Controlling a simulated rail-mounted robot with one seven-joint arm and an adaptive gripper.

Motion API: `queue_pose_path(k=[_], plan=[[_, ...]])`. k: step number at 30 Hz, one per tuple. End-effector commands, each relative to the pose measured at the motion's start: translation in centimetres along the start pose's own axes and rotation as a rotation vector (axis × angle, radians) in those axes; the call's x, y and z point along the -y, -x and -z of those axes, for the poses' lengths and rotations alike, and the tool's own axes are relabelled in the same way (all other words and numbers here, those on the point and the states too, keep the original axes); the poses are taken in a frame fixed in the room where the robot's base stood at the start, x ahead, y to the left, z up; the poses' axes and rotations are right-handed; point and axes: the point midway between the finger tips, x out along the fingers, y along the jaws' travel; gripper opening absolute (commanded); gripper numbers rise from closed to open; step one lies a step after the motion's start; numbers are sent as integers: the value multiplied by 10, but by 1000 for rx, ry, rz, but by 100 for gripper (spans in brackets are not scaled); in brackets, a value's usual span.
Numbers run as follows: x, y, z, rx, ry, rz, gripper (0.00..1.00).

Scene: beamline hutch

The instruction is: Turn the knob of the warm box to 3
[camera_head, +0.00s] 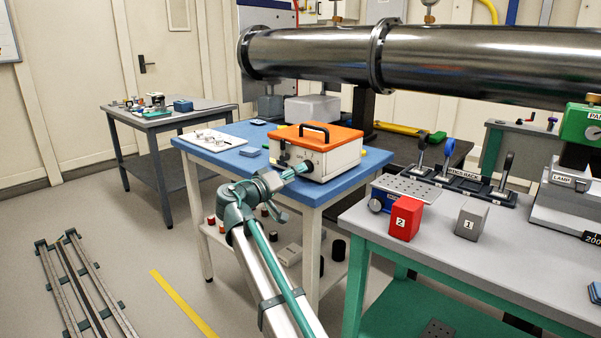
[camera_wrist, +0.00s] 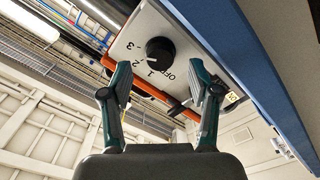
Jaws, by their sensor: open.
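The warm box (camera_head: 335,162) is a white box with an orange lid and a black handle, standing on the blue table. Its front face shows in the wrist view (camera_wrist: 133,40). There the round black knob (camera_wrist: 159,50) has the marks OFF, 1, 2 and 3 beside it.
The blue table (camera_head: 228,155) also bears a white tray (camera_head: 211,141) with small parts. A grey-topped bench (camera_head: 470,240) at the right holds a red block (camera_head: 406,218) and a grey block (camera_head: 471,220). A large steel pipe (camera_head: 480,60) runs behind.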

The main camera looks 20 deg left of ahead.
Motion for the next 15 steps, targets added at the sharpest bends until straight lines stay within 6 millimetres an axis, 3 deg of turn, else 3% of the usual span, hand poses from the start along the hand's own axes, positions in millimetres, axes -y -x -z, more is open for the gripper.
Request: queue_pose_path(k=[3,9,15], plan=[[0,26,-1,-2,-1,2,61],[0,61,-1,-1,-1,2,61],[0,80,0,0,-1,1,61]])
